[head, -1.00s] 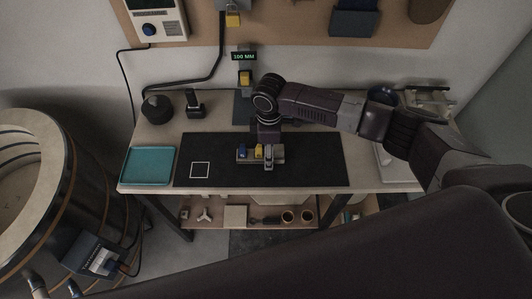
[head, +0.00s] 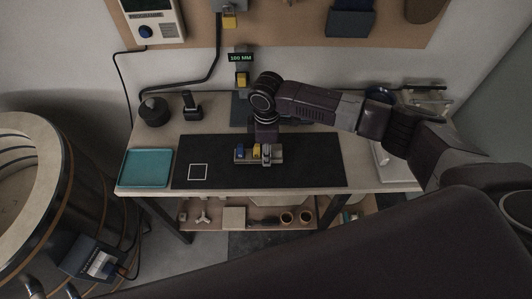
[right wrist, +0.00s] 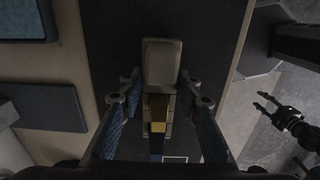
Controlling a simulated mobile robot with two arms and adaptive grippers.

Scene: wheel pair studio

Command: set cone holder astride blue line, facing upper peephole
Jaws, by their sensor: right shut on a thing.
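A small grey holder (head: 241,157) with blue, yellow and pale grey pieces in a row is over the black mat, right of a white square outline (head: 198,172). My right gripper (head: 264,145) points down on it; the wrist view shows the holder (right wrist: 160,62) between both blue-padded fingers (right wrist: 155,120). The blue piece is nearest the white outline. I cannot tell if the holder touches the mat. My left gripper (right wrist: 262,103) is open and empty, over the floor in the right wrist view. I cannot make out a blue line or peephole.
A teal tray (head: 146,168) lies left of the black mat (head: 310,165). A green-lit "100 MM" sign (head: 240,57) stands behind. A black handset (head: 191,104) and a round black object (head: 154,111) stand at the back left. The mat's right half is bare.

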